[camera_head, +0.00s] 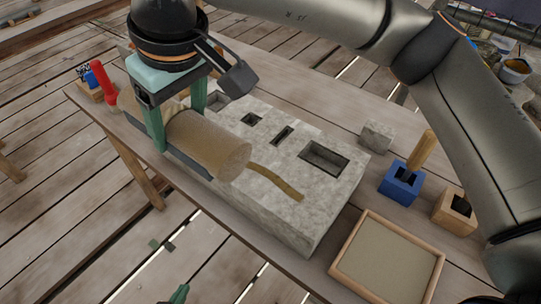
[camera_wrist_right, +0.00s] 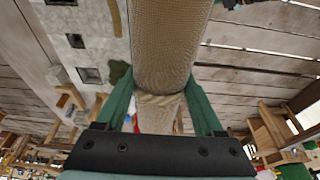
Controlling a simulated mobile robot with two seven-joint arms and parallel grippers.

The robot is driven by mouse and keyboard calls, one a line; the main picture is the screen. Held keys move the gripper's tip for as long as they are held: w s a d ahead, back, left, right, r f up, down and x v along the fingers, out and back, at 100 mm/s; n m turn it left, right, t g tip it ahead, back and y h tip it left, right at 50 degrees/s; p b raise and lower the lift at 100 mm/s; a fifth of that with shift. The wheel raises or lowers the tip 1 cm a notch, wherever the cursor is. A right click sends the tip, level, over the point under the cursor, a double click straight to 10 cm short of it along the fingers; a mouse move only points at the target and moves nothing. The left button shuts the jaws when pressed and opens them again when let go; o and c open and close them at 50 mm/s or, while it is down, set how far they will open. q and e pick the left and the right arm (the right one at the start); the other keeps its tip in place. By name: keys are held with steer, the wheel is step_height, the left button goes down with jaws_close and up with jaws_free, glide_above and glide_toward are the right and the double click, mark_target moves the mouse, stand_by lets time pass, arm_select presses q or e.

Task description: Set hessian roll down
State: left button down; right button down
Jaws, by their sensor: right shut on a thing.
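The hessian roll (camera_head: 215,142) is a tan woven cylinder over the left front part of the pale stone block (camera_head: 325,205). My right gripper (camera_head: 178,112) is shut around the roll near its far end, one green finger on each side. In the right wrist view the roll (camera_wrist_right: 168,45) runs away from between the fingers (camera_wrist_right: 160,108). I cannot tell whether the roll touches the stone. My left gripper (camera_head: 168,270) shows only its green fingertips at the bottom, spread apart and empty, in front of the table edge.
The stone has several square and slotted recesses, and a brown strip (camera_head: 275,181) lies on it. A sand-coloured tray (camera_head: 388,262), a blue holder (camera_head: 401,184), a wooden holder (camera_head: 455,211) and a small stone cube (camera_head: 376,135) stand to the right. A red-handled tool (camera_head: 103,78) is at far left.

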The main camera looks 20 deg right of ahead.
steer(key=shift+w+d, duration=0.1)
steer(key=shift+d, duration=0.15)
steer(key=s+d+f, duration=0.2)
steer(key=d+f, duration=0.2)
steer(key=d, duration=0.5)
glide_above(275, 181)
steer(key=f, duration=0.4)
steer(key=shift+s+a+f, duration=0.1)
steer(key=shift+s+a, duration=0.15)
steer(key=shift+s, duration=0.1)
steer(key=shift+d+f, duration=0.4)
steer(key=shift+f, duration=0.1)
steer(key=f, duration=0.2)
steer(key=f+p, duration=0.1)
steer(key=shift+s+d, duration=0.1)
steer(key=shift+d, duration=0.15)
steer(key=shift+f, duration=0.3)
